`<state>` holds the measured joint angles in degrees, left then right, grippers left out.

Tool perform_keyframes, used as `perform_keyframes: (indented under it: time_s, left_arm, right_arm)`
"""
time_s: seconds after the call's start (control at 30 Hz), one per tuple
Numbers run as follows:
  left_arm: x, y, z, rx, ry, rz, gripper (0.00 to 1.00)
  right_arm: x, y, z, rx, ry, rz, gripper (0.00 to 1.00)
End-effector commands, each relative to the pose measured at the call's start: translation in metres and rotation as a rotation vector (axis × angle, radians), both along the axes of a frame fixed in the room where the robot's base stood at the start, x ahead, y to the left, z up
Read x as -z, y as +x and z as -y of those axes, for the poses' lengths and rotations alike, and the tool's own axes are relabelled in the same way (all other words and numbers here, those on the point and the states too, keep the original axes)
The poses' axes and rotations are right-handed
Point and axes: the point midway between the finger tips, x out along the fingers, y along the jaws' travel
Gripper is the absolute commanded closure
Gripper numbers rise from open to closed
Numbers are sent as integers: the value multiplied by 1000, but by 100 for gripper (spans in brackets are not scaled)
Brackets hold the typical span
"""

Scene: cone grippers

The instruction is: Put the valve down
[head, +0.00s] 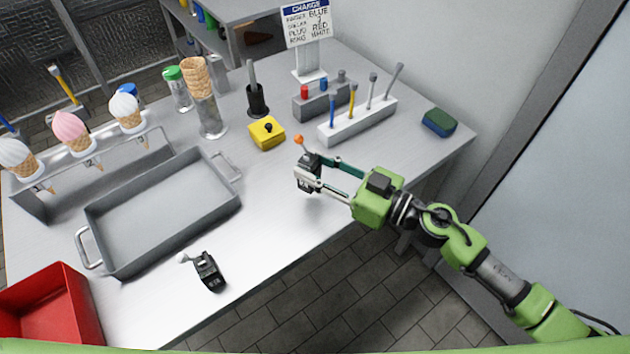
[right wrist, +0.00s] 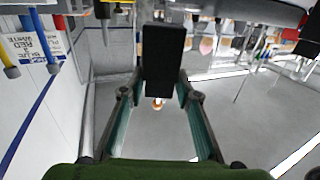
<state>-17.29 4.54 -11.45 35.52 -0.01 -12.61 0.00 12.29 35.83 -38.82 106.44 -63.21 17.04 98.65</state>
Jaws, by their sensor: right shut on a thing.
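The valve (head: 308,172) is a dark block with an orange ball on its lever. My right gripper (head: 310,179) is shut on it, one finger on each side, over the right part of the steel table (head: 265,225). In the right wrist view the valve (right wrist: 163,55) is a black block between the two fingers, with a bit of orange below it. I cannot tell whether its underside touches the table. A second dark valve (head: 208,271) with a pale knob stands near the front edge. My left gripper is not in view.
A grey tray (head: 130,258) and a red bin (head: 78,318) are at left. A yellow box (head: 267,133), a rack of tools (head: 358,122) and a blue-green sponge (head: 439,122) stand behind and right. The table in front of the valve is bare up to its edge.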

Motion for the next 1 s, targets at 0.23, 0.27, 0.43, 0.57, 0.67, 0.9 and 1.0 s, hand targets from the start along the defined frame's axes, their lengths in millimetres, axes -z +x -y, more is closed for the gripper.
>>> perform_keyframes:
  time_s: [0.23,0.27,0.43,0.57,0.67,0.9,1.0]
  left_arm:
    - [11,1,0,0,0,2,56]
    - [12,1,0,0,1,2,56]
    - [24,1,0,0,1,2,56]
    - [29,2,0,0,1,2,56]
    - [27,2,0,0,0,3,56]
    - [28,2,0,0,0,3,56]
    - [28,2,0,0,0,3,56]
  right_arm:
    - [17,16,2,0,2,2,94]
    - [19,18,2,1,2,2,94]
    - [43,23,2,1,4,-2,94]
    - [57,23,2,0,3,1,94]
    - [56,23,2,-1,1,3,94]
    - [58,23,2,-1,1,2,94]
    - [59,23,2,-1,0,1,54]
